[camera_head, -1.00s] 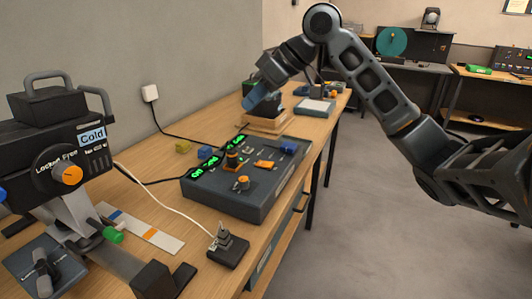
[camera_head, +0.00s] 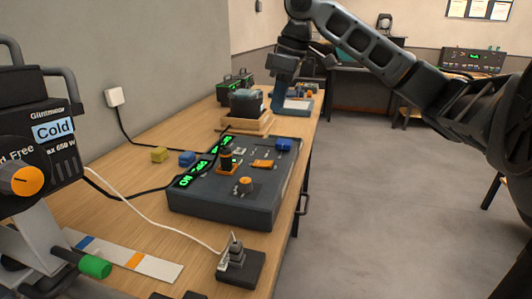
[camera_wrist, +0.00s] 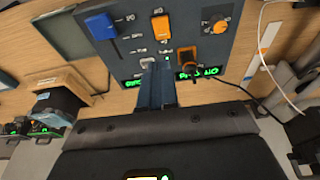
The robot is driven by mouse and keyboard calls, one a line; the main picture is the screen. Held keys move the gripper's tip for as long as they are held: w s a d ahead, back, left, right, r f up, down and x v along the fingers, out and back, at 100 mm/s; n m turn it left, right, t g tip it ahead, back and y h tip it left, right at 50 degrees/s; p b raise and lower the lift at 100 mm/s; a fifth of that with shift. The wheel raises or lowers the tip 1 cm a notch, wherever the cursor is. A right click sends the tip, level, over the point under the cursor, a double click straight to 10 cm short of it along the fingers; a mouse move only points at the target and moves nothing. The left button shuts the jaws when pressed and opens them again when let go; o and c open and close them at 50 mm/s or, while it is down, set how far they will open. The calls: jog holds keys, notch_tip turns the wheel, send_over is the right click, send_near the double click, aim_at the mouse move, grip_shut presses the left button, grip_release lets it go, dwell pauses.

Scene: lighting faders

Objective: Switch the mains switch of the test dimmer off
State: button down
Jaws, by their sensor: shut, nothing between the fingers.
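The test dimmer (camera_head: 215,205) is a dark grey sloped box on the wooden bench, with lit green displays (camera_head: 197,173). Its panel carries an orange rocker (camera_head: 263,163), an orange knob (camera_head: 245,185), a black-and-orange control (camera_head: 226,160) and a blue slider (camera_head: 283,145). The wrist view shows the orange rocker (camera_wrist: 158,30) and blue slider (camera_wrist: 100,27) too. Labels are too small to tell which control is the mains switch. My gripper (camera_head: 278,102) is shut and empty, beyond the dimmer in the head view. In the wrist view its fingers (camera_wrist: 158,70) overlap the panel's edge; contact is unclear.
A black socket block (camera_head: 240,270) with a white cable lies in front of the dimmer. Open floor is to the right.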

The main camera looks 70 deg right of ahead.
send_near(268, 162)
jog(key=x, duration=0.5)
jog(key=shift+w+a+f, duration=0.1)
jog(key=shift+w, duration=0.15)
jog(key=shift+f, duration=0.5)
jog(key=shift+f, duration=0.1)
jog(key=shift+s+f+t+b, duration=0.15)
jog(key=shift+f+t+b, duration=0.25)
jog(key=shift+r, duration=0.15)
jog(key=shift+w+r+p, duration=0.3)
jog(key=shift+w+p, duration=0.25)
jog(key=shift+w, duration=0.2)
